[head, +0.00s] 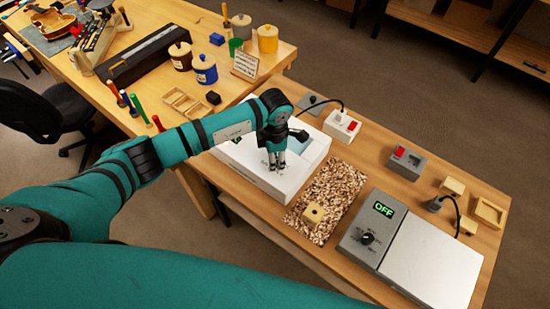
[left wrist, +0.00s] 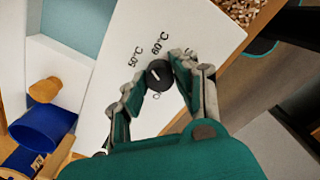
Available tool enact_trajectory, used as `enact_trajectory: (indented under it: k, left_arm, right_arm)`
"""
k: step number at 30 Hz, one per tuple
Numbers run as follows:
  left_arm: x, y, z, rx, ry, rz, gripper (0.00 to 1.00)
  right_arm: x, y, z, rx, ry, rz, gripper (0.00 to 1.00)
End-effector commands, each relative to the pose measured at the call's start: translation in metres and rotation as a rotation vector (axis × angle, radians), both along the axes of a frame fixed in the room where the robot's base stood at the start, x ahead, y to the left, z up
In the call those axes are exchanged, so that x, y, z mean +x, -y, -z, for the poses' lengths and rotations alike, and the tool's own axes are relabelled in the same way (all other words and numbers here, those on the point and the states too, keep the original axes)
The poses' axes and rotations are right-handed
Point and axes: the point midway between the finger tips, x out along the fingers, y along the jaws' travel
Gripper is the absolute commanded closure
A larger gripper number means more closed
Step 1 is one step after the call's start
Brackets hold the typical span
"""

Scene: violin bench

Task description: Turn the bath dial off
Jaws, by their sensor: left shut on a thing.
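The bath is a white box (head: 240,165) with a bluish area on top, on the wooden bench. Its dial (left wrist: 158,75) is a small black knob with a white mark on the white panel. Labels 50°C and 60°C show beside it, and another label is partly hidden by the gripper. I cannot tell exactly which label the mark points at. My left gripper (head: 276,163) points down onto the bath panel. In the left wrist view its fingers (left wrist: 157,82) are closed around the dial, one on each side. My right gripper is not in view.
A grey hot plate (head: 358,240) with its own knob and a green OFF display stands at the right. A chip-covered mat (head: 330,190) with a wooden block lies between. A white box with a red switch (head: 342,125) stands behind. A blue jar (head: 204,70) stands on the far table.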

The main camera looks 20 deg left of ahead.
Motion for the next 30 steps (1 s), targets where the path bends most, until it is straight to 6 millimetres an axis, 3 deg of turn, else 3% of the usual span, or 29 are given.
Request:
enact_trajectory:
  k: [8, 30]
  left_arm:
    - [0.001, 0.0, 0.001, 0.0, 0.002, -0.178, 1.0]
    - [0.001, 0.0, 0.0, -0.001, 0.003, -0.877, 1.0]
  right_arm:
    - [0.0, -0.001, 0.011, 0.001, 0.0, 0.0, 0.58]
    - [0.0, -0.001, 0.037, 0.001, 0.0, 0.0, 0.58]
